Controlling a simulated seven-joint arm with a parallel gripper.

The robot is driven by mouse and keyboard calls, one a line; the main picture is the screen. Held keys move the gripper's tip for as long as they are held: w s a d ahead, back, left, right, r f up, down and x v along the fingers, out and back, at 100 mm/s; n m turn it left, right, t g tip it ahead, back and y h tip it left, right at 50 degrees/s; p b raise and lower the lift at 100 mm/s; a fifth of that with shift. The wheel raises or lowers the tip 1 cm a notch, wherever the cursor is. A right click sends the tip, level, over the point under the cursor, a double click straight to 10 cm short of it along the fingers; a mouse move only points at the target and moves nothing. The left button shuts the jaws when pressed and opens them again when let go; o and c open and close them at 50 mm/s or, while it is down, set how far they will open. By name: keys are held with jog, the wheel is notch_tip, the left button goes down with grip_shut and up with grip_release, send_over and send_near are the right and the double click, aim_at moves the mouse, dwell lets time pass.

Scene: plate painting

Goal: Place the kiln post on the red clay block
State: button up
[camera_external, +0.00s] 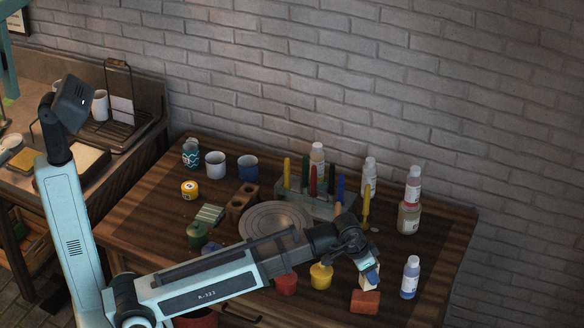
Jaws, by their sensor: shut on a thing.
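The red clay block (365,302) lies near the front right of the wooden table. My gripper (370,272) is pointed down just above and behind it in the picture. It is shut on a small pale piece, apparently the kiln post (366,284), which shows partly between and below the fingers. The lower end of the post appears close to the top of the block. I cannot tell whether the two touch. Much of the post is hidden by the fingers.
The banding wheel (274,218), brush holder (325,205) and stacked jar (409,218) stand farther back. The right table edge is bare.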

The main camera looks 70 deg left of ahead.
jog(key=shift+f, duration=2.1)
jog(key=shift+f, duration=0.15)
jog(key=o, duration=1.3)
jog(key=v, duration=1.2)
